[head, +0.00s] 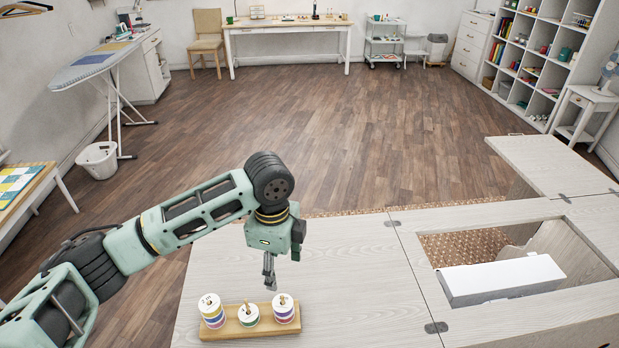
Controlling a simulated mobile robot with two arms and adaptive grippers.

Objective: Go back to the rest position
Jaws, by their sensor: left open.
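My left gripper (270,273) hangs from the arm that comes in from the left. It points down above the pale wooden cabinet top, just behind a small wooden stand. It is open, and nothing shows between its fingers. The wooden stand (243,333) lies near the front edge of the picture. The middle stack is lower than the other two. My right gripper is not in view.
The cabinet top (365,290) is bare right of the stand. Further right is a rectangular opening with a white box-shaped part (500,281) in it. An ironing board (88,66) and white bin (100,160) stand left; the floor beyond is clear.

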